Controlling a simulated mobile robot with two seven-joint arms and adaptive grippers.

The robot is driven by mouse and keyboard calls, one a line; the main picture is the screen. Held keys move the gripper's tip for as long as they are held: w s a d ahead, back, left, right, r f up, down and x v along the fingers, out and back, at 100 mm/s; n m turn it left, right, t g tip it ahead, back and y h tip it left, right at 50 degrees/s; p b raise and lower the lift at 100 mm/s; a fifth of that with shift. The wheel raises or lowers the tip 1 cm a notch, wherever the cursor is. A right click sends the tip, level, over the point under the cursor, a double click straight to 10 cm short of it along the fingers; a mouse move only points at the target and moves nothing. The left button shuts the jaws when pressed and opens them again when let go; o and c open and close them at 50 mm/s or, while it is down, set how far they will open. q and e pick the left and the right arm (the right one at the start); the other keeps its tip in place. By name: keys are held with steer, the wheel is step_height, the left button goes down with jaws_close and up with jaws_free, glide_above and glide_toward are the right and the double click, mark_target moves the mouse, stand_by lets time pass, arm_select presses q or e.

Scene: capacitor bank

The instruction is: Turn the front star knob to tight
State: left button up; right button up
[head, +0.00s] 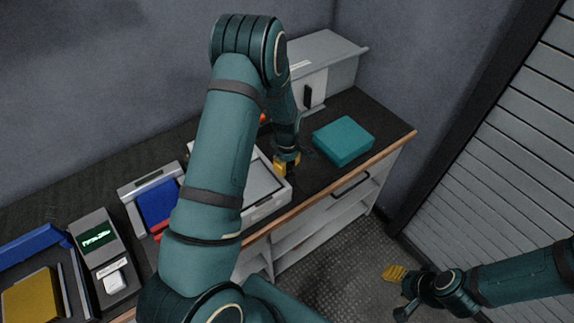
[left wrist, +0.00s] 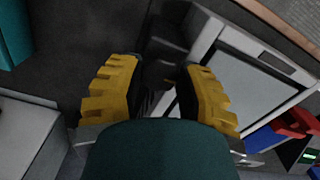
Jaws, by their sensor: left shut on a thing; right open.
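My left gripper (head: 287,163) is at the right end of a white-framed case (head: 268,208), above the dark bench top. In the left wrist view its yellow fingers (left wrist: 156,90) are shut on a small dark thing (left wrist: 154,76), which fits the front star knob. The fingers and wrist hide most of it, so its lobes and any tight mark cannot be read. A dark block (left wrist: 168,42) sits just beyond, beside the case frame. My right gripper (head: 398,288) is open and empty over the floor at the lower right.
A teal box (head: 343,140) lies right of the left gripper. A grey cabinet (head: 328,62) stands behind. A blue-faced case (head: 155,203), a device with a green display (head: 97,238) and a blue tray (head: 32,245) line the bench left. Floor is clear in front.

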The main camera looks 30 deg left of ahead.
arm_select(q)
steer(key=shift+m, duration=0.3)
steer(key=m+b, duration=0.2)
steer(key=m, duration=0.1)
steer(key=shift+f, duration=0.1)
steer(key=m+b, duration=0.2)
steer(key=m, duration=0.4)
steer(key=m+b, duration=0.1)
steer(key=m, duration=0.3)
steer(key=shift+m+b, duration=0.6)
steer(key=shift+m, duration=1.6)
steer(key=o, duration=1.2)
